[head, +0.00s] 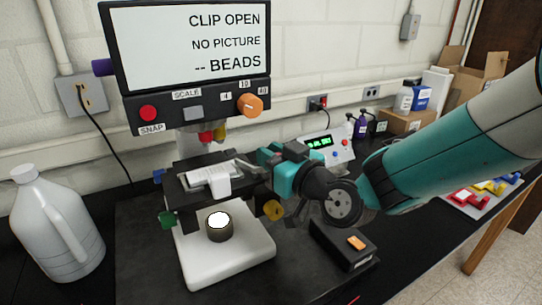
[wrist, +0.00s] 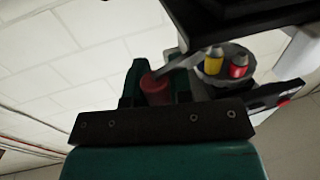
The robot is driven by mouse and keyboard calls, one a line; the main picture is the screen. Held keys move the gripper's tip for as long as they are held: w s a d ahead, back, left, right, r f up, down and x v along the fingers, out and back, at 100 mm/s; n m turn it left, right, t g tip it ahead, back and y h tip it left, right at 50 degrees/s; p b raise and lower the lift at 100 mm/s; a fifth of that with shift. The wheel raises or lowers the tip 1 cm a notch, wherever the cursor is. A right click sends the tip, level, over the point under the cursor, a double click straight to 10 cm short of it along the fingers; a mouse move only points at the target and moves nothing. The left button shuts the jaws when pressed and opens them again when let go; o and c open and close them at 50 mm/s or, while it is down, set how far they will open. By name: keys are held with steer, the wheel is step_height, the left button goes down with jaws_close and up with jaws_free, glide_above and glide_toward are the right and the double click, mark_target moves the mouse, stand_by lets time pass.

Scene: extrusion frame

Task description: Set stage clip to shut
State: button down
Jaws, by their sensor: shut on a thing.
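The microscope stage (head: 185,192) is a dark plate with a pale slide or paper piece (head: 207,178) on it. The stage clip (head: 246,166) is a thin grey arm at the stage's right side; in the wrist view its bar (wrist: 184,62) runs to a dull red knob (wrist: 156,90). My gripper (head: 264,158) is at the stage's right edge, and its teal fingers (wrist: 160,72) are shut on the red knob. In the head view the fingers hide the knob. The screen (head: 190,45) reads CLIP OPEN, NO PICTURE and -- BEADS.
Red and yellow objectives (wrist: 226,65) hang close above the stage. The white base (head: 232,258) carries a lit lamp (head: 219,225). A dark box with an orange switch (head: 356,243) sits below my gripper. A white jug (head: 58,225) stands at left.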

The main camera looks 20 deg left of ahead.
steer(key=b, duration=0.1)
steer(key=f+g+b, duration=0.1)
steer(key=b, duration=0.1)
steer(key=shift+w+a+n, duration=0.1)
steer(key=shift+w+n, duration=0.1)
steer(key=shift+n, duration=0.1)
steer(key=n+g+b, duration=0.1)
steer(key=b, duration=0.2)
steer(key=n+g+y+b, duration=0.1)
steer(key=b, duration=0.2)
steer(key=shift+w+a+r+g+y, duration=0.1)
steer(key=shift+w+a+g+y, duration=0.05)
steer(key=shift+a+g+y, duration=0.2)
steer(key=n+g+b, duration=0.1)
steer(key=g+b, duration=0.1)
steer(key=shift+a+r+b, duration=0.1)
steer(key=shift+b, duration=0.2)
steer(key=shift+a+r+n+g+y, duration=0.1)
steer(key=shift+r+n+g+y, duration=0.2)
steer(key=shift+n+g, duration=0.3)
steer(key=c, duration=1)
jaws_free()
